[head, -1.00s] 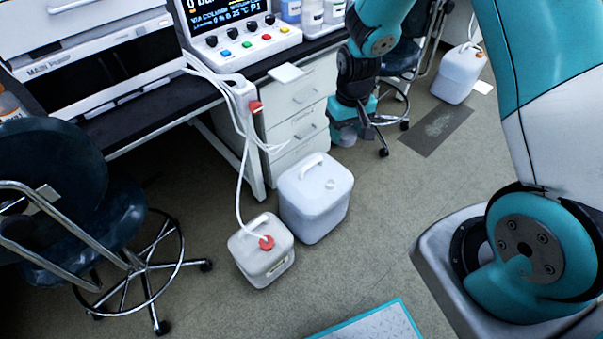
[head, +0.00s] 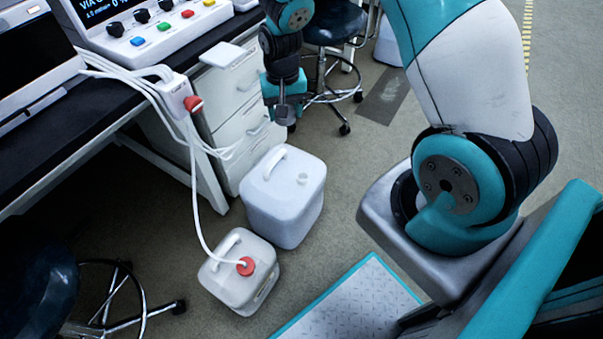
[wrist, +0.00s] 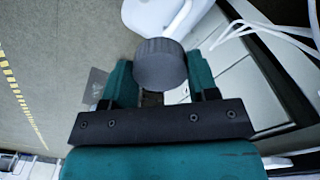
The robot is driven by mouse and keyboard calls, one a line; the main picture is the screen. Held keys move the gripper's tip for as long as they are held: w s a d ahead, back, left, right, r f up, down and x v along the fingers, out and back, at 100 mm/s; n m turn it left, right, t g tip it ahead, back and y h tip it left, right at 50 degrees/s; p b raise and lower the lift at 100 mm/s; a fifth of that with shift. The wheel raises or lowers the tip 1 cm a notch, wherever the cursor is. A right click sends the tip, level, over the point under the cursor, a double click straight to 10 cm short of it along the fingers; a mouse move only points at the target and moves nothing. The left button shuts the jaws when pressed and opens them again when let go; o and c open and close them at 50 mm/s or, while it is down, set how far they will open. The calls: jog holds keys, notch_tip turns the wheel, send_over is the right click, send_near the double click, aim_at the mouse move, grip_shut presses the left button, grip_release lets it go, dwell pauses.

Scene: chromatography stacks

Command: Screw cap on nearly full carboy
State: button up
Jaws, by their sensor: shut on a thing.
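My gripper (head: 284,88) hangs in front of the white drawers in the head view. In the wrist view my gripper (wrist: 160,80) is shut on a round dark grey cap (wrist: 160,62) with a ribbed edge. A large whitish carboy (head: 284,205) stands on the floor below the gripper, apart from it. Its small neck (head: 302,178) on top is uncapped. A smaller carboy (head: 238,278) in front wears a red cap (head: 245,266) with a white tube. Liquid levels cannot be told. A white part of a carboy also shows in the wrist view (wrist: 150,14).
A black bench (head: 90,110) with instruments stands left, with white drawers (head: 235,95) and hanging white tubes. A dark stool (head: 335,25) is behind my gripper and another at lower left. Open floor lies right of the large carboy.

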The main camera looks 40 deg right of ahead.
aim_at(302, 177)
jog(key=d+f+m+b, duration=0.1)
jog(key=f+m+b, duration=0.2)
jog(key=f+b, duration=0.4)
jog(key=d+f+m+b, duration=0.2)
jog(key=f+m+b, duration=0.2)
jog(key=f+b, duration=0.3)
jog(key=d+f+m+b, duration=0.2)
jog(key=f+m+b, duration=0.1)
jog(key=f+b, duration=0.4)
notch_tip(302, 177, down, 2)
jog(key=shift+s+d+f+m, duration=0.1)
jog(key=shift+d+m, duration=0.05)
jog(key=shift+m, duration=0.15)
jog(key=shift+f+b, duration=1.9)
jog(key=shift+b, duration=0.4)
jog(key=shift+r+p, duration=0.15)
jog(key=shift+p, duration=0.65)
jog(key=shift+f, duration=0.2)
jog(key=shift+f+b, duration=0.55)
jog(key=shift+f, duration=0.45)
jog(key=shift+f, duration=0.2)
jog(key=shift+f, duration=0.4)
